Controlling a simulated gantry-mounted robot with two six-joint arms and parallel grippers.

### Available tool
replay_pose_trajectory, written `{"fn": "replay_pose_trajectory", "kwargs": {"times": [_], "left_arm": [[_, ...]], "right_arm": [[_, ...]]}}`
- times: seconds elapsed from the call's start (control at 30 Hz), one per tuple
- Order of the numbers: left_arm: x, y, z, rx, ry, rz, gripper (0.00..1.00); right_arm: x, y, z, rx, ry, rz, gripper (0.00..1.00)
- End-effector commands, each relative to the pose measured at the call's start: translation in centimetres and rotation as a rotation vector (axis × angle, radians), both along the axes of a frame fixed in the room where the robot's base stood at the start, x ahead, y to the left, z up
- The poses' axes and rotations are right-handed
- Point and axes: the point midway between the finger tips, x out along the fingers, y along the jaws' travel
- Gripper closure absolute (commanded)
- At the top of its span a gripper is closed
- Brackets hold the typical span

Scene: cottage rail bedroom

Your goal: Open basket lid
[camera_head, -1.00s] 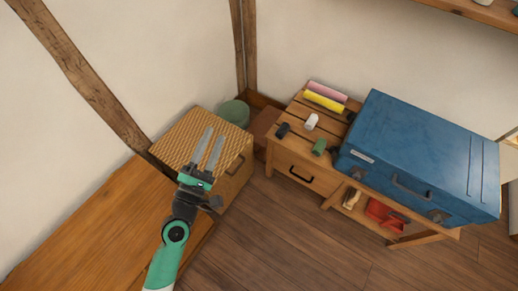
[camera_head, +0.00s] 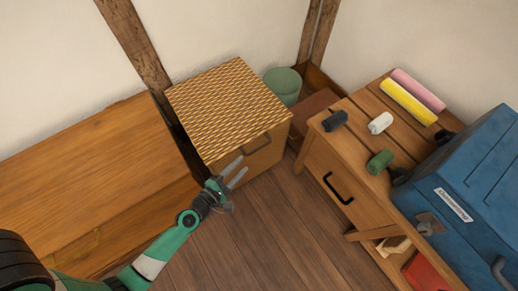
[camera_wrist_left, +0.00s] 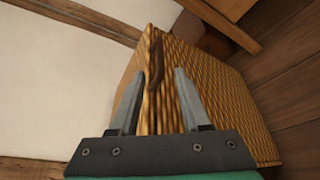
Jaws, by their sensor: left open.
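The wicker basket (camera_head: 228,110) stands in the corner with its woven lid lying flat and closed on top. A dark curved handle (camera_head: 257,146) sits on its front face, near the lid's edge. My left gripper (camera_head: 236,172) is open and empty in front of the basket's front face, at its lower left part. In the left wrist view the basket (camera_wrist_left: 215,85) lies beyond my left gripper (camera_wrist_left: 158,90), and the brown handle (camera_wrist_left: 155,62) appears between and past the two fingers. I cannot tell any contact. My right gripper is not in view.
A wooden bench (camera_head: 90,180) stands left of the basket. A green bin (camera_head: 284,84) is behind it. To the right is a small wooden table (camera_head: 345,150) with several rolls and a blue case (camera_head: 485,175). The floor (camera_head: 265,235) between is clear.

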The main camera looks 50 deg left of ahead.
Motion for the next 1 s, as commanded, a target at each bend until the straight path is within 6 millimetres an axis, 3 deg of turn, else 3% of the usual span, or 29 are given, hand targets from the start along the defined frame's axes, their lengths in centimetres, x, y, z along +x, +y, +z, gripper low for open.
{"fn": "replay_pose_trajectory", "kwargs": {"times": [0.5,0.87,1.0], "left_arm": [[9.6,1.6,-2.2,0.001,0.0,-0.001,0.53],[10.6,1.8,-2.3,0.001,0.0,-0.001,0.53],[10.6,1.8,-2.3,0.001,0.0,-0.001,0.74]], "right_arm": [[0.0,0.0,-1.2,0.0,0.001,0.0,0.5],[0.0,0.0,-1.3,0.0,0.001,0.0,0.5],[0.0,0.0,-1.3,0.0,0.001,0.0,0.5]]}}
